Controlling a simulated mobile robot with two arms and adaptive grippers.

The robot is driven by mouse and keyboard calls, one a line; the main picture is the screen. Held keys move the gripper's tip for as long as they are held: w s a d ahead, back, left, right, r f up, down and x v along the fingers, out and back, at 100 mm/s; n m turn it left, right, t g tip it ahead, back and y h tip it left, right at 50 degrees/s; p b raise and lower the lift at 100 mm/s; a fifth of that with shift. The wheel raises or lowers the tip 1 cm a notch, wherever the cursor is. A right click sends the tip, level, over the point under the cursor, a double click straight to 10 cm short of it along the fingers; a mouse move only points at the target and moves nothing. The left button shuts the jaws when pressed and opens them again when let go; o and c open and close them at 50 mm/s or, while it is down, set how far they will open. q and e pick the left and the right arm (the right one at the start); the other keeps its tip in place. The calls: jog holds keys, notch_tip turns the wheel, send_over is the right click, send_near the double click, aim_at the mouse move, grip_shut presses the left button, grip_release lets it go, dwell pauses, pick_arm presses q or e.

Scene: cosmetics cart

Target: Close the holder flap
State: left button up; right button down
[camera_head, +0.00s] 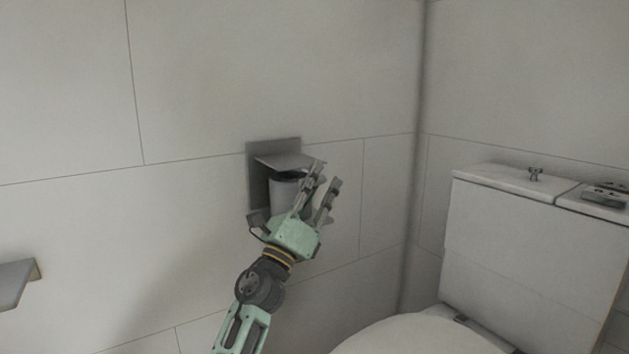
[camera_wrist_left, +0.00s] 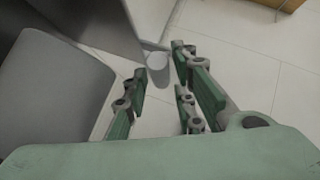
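The grey metal holder (camera_head: 258,187) is fixed to the tiled wall. Its flap (camera_head: 284,160) is raised and sticks out from the backplate, roughly level, above a pale cylindrical roll (camera_head: 285,190). My left gripper (camera_head: 326,175) is in front of the holder, to the right of the roll, fingers pointing up and partly covering the roll and the holder's lower part. Its fingers are spread with nothing between them. In the left wrist view, grey panels of the holder (camera_wrist_left: 50,95) fill the left side, beside the open fingers (camera_wrist_left: 160,80). Whether the fingers touch the flap is unclear. My right gripper is not in view.
A white toilet with its cistern (camera_head: 530,240) stands at the right, its lid (camera_head: 425,335) at the bottom. A grey fixture (camera_head: 15,282) sticks out at the left edge. The wall around the holder is clear.

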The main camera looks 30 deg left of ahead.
pick_arm(q)
jog(key=shift+o, duration=0.7)
jog(key=shift+a, duration=0.1)
jog(key=shift+a+r, duration=0.1)
jog(key=shift+r, duration=0.05)
jog(key=shift+s, duration=0.15)
jog(key=v, duration=1.2)
